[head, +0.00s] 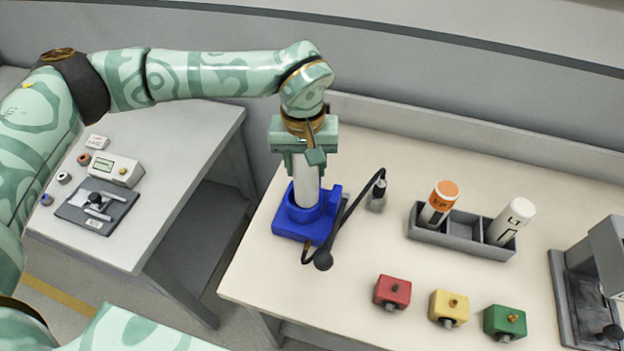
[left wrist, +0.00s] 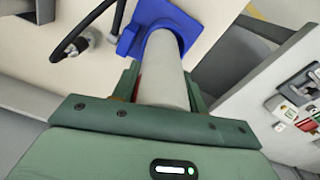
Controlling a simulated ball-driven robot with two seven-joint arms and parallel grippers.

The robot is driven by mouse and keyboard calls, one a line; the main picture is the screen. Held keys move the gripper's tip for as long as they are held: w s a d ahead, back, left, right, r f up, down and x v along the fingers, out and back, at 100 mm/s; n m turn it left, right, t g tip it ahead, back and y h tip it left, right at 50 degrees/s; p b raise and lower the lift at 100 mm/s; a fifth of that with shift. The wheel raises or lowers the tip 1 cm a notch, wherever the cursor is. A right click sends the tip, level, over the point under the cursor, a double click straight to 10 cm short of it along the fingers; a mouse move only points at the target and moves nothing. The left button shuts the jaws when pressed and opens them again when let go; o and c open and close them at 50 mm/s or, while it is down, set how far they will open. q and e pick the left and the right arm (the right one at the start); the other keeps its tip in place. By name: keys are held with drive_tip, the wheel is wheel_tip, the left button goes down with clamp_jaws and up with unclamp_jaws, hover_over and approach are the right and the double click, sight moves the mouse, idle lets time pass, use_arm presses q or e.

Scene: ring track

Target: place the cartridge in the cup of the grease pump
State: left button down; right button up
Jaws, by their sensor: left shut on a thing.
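The grease pump is a blue base with a cup (head: 300,219) near the left edge of the right-hand table, with a black lever and a black hose beside it. A pale cartridge (head: 307,184) stands upright with its lower end at the blue cup. My left gripper (head: 306,157) is above the pump and shut on the cartridge's upper part. The left wrist view shows the cartridge (left wrist: 163,75) between the green fingers, running to the blue cup (left wrist: 150,38). The cup's wall hides the lower end, so I cannot tell if it is fully seated. My right gripper is not in view.
A grey rack (head: 463,228) holds an orange-capped cartridge (head: 441,202) and a white one (head: 511,222), with an empty middle slot. Red (head: 392,292), yellow (head: 448,308) and green (head: 505,322) blocks stand in front. A grey machine (head: 588,285) is at right.

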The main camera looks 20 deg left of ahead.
use_arm(q)
drive_tip(key=shift+s+f, duration=0.25)
drive_tip(key=shift+f, duration=0.25)
drive_tip(key=shift+s+f, duration=0.25)
drive_tip(key=shift+f, duration=0.25)
drive_tip(key=shift+a, duration=0.25)
drive_tip(key=c, duration=1.2)
unclamp_jaws()
drive_tip(key=shift+a+g, duration=0.1)
drive_tip(key=shift+g, duration=0.2)
drive_tip(key=o, duration=0.5)
drive_tip(key=shift+c, duration=0.2)
drive_tip(key=shift+s, duration=0.15)
drive_tip(key=shift+r, duration=0.2)
drive_tip(key=r, duration=0.4)
drive_tip(key=r+p, duration=0.1)
drive_tip(key=r, duration=0.3)
drive_tip(key=w+r+p, duration=0.1)
drive_tip(key=r, duration=0.3)
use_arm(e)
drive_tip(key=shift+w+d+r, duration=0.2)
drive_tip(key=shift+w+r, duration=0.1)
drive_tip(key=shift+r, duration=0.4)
